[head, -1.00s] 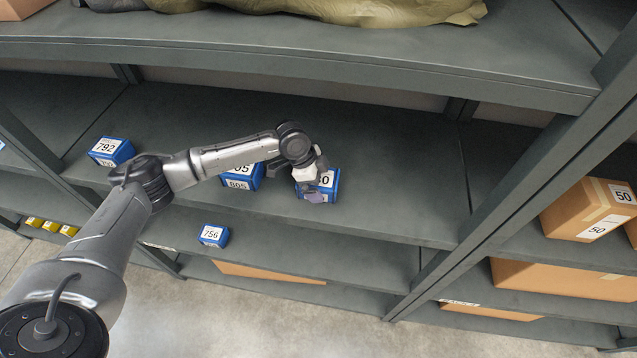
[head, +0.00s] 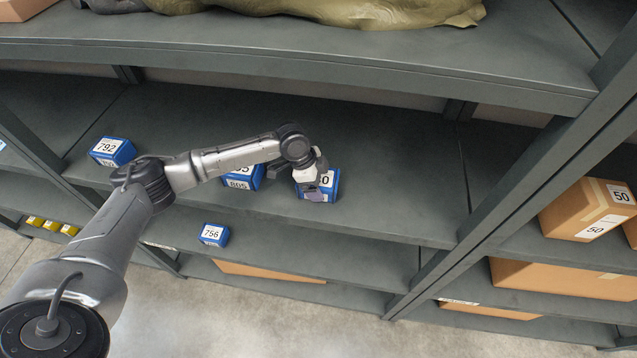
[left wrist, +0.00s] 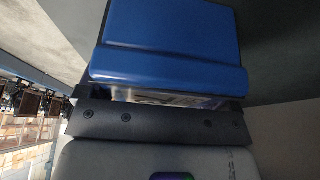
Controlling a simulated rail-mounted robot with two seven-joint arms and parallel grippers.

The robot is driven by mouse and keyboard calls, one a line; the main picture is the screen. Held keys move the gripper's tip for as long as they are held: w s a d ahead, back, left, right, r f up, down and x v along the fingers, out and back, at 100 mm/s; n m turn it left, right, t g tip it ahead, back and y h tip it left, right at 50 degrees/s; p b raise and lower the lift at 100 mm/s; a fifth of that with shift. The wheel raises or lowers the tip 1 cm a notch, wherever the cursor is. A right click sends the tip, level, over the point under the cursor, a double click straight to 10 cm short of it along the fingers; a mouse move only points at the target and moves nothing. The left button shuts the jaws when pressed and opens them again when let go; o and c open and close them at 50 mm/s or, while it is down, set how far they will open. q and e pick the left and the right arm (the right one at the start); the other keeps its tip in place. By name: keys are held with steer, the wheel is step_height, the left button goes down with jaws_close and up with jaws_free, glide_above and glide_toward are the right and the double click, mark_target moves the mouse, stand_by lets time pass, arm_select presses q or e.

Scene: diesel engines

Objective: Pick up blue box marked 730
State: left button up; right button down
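A blue box (head: 331,183) with a white label sits on the middle shelf. My gripper hides most of its number; only a final 0 shows now. My left gripper (head: 314,189) is at the front of this box. In the left wrist view the box (left wrist: 170,45) fills the upper middle, very close. The left gripper (left wrist: 160,103) has its fingers spread about as wide as the box, near its label face. Whether they touch its sides I cannot tell. My right gripper is not in view.
A blue box marked 805 (head: 241,178) stands just left, partly behind my arm. Blue boxes marked 792 (head: 112,151) and 756 (head: 214,235) are farther left, the latter one shelf lower. Cardboard boxes (head: 585,207) are right of the shelf upright (head: 440,262). The middle shelf (head: 400,190) is clear to the right.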

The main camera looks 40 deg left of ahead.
arm_select(q)
steer(key=c, duration=0.7)
steer(key=shift+c, duration=0.2)
